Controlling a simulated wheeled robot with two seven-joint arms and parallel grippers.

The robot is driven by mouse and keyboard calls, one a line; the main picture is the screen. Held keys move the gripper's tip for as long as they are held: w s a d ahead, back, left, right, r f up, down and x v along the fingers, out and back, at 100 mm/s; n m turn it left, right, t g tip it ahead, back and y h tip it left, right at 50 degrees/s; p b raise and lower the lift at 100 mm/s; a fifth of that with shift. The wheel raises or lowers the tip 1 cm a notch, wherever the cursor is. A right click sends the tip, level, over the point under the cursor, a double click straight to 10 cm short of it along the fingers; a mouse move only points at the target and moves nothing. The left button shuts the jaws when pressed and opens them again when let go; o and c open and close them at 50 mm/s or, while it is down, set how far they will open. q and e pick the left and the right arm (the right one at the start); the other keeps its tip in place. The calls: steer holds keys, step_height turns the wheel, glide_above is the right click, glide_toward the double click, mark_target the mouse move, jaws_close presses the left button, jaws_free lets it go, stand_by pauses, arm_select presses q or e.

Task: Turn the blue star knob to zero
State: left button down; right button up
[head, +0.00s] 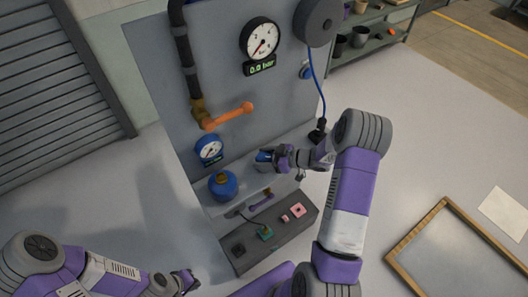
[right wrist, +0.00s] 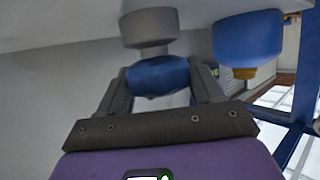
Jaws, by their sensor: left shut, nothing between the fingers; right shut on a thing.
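The blue star knob (right wrist: 158,76) sits between the fingers of my right gripper (right wrist: 160,82) in the right wrist view, below a grey cylindrical part. In the head view my right gripper (head: 272,160) is shut on it at the front of the grey panel, and only a little blue shows there. A round white gauge (head: 262,40) is high on the panel, with a green display (head: 260,66) that reads 0.0 bar. My left gripper (head: 188,282) is shut and empty at the lower left, away from the panel.
An orange lever (head: 228,115) sticks out from a dark pipe. A small blue gauge (head: 209,150) and a round blue vessel (head: 223,186) are left of my right gripper. A grey box (head: 245,255) with small parts is below. A wooden-framed board (head: 462,255) lies at right.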

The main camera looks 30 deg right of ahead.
steer(key=n+g+y+p, duration=0.1)
steer(key=n+g+y, duration=0.1)
steer(key=shift+n+g+p, duration=0.3)
steer(key=shift+n+p, duration=0.05)
steer(key=shift+n, duration=0.05)
steer(key=shift+n+g+y, duration=0.6)
steer(key=shift+n+g, duration=0.2)
steer(key=shift+n+g+y, duration=0.6)
steer(key=shift+n+g, duration=0.7)
steer(key=shift+g, duration=0.1)
steer(key=o, duration=1)
steer(key=shift+c, duration=0.2)
